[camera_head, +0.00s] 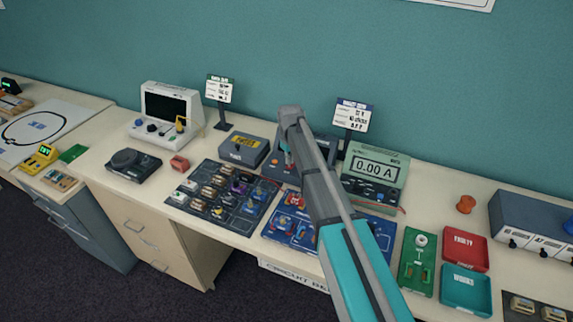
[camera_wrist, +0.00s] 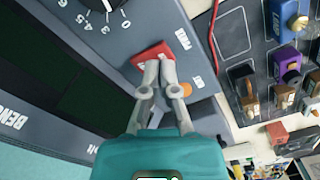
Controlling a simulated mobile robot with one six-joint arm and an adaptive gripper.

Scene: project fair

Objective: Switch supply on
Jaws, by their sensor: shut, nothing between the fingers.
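The bench supply is a blue-grey box, mostly hidden behind my arm in the head view, with its front (camera_head: 274,169) showing. In the wrist view its panel (camera_wrist: 205,60) fills the left and middle, with a dark display (camera_wrist: 75,85), a black numbered dial (camera_wrist: 103,8), a red rocker switch (camera_wrist: 150,53) and an orange button (camera_wrist: 187,89). My gripper (camera_wrist: 161,65) is shut and empty, its fingertips overlapping the red switch's edge. I cannot tell whether they touch it or which way the switch is set. The green ammeter (camera_head: 376,168) reads 0.00 A.
A dark component board (camera_head: 232,219) and a blue circuit board (camera_head: 289,233) lie in front of the supply. A grey box with a yellow label (camera_head: 243,147) stands left of it. Sign stands (camera_head: 219,92) rise behind. Red (camera_head: 466,247) and teal (camera_head: 466,287) trays sit right.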

